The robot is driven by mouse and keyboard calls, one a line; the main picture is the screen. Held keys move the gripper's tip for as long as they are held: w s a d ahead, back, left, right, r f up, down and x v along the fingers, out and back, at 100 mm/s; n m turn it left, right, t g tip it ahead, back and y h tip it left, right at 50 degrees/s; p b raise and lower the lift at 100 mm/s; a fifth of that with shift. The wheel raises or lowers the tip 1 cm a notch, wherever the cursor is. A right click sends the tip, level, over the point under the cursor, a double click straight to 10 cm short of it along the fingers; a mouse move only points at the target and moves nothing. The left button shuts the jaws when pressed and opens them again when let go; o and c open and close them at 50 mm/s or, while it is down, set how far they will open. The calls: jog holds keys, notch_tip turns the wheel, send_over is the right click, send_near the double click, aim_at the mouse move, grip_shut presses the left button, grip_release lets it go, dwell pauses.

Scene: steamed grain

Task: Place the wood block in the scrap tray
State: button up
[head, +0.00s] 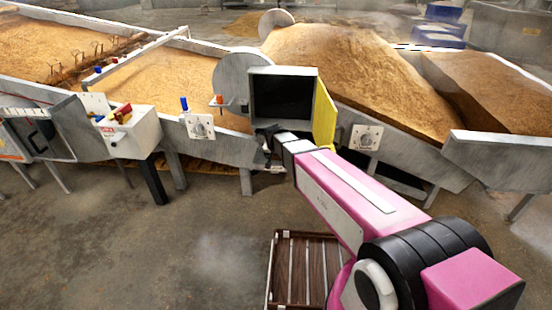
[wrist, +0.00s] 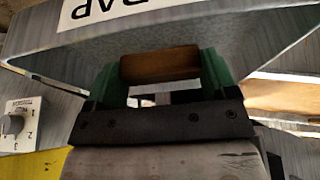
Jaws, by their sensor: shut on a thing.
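My gripper (wrist: 158,82) is shut on the wood block (wrist: 160,65), a brown bar held crosswise between its two green fingers in the wrist view. Just beyond the block is a grey metal wall with a white label ending in "RAP" (wrist: 125,10), which appears to belong to the scrap tray. Whether the block touches that wall I cannot tell. In the head view my gripper (head: 267,141) is small and dark, in front of and below an open dark box (head: 283,97). The block cannot be made out there, and the tray's inside is hidden.
A yellow panel (head: 325,113) stands open at the box's right side. Dial plates (head: 199,126) and (head: 366,137) sit on the grey trough fronts. A white switch box (head: 130,133) is at left. A slatted wooden rack (head: 300,268) is low in front.

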jog(key=shift+f, duration=0.6)
jog(key=shift+f, duration=0.1)
jog(key=o, duration=0.8)
jog(key=v, duration=1.2)
